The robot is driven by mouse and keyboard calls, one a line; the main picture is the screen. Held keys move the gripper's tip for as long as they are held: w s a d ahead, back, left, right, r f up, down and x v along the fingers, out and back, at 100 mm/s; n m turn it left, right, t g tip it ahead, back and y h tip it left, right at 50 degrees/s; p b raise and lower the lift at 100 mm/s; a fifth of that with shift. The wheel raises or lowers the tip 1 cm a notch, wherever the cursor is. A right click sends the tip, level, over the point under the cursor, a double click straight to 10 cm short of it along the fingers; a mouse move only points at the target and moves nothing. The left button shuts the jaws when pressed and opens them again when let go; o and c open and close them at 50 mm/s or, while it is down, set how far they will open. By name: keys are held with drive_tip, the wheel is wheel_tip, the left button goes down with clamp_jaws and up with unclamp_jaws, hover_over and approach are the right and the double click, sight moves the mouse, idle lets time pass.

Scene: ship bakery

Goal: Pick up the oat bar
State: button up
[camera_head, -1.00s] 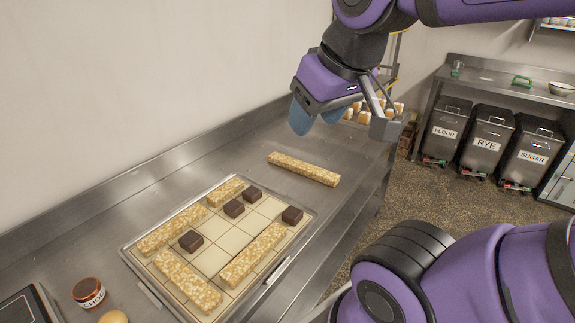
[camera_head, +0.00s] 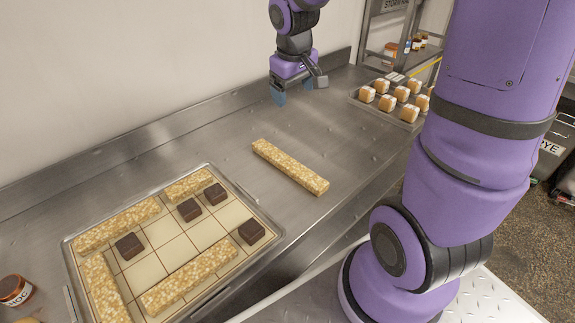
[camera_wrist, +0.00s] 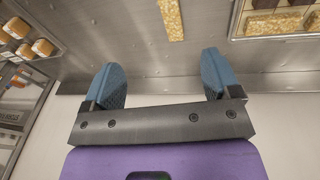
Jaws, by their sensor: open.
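A long oat bar (camera_head: 290,167) lies alone on the steel counter, to the right of the gridded tray (camera_head: 69,262). In the wrist view an oat bar (camera_wrist: 172,18) shows at the top edge, partly cut off. My gripper (camera_head: 294,92) hangs above the counter behind the lone bar, apart from it. In the wrist view my gripper (camera_wrist: 160,85) has its two blue fingers wide apart with nothing between them. Several more oat bars (camera_head: 190,277) lie on the tray.
Dark brown square pieces (camera_head: 189,209) also sit on the tray. A tray of buns (camera_head: 387,102) stands at the far right of the counter. A jar (camera_head: 15,290) is at the lower left. The wall borders the counter's back; the counter around the lone bar is clear.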

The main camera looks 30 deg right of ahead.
drive_tip(key=n+g+y, duration=0.1)
drive_tip(key=g, duration=0.1)
hover_over(287, 161)
wheel_tip(287, 161, down, 18)
wheel_tip(287, 161, down, 11)
drive_tip(key=shift+s+r, duration=0.1)
drive_tip(key=shift+s, duration=0.05)
drive_tip(key=c, duration=1.2)
drive_tip(key=shift+o, duration=0.2)
drive_tip(key=shift+r, duration=0.1)
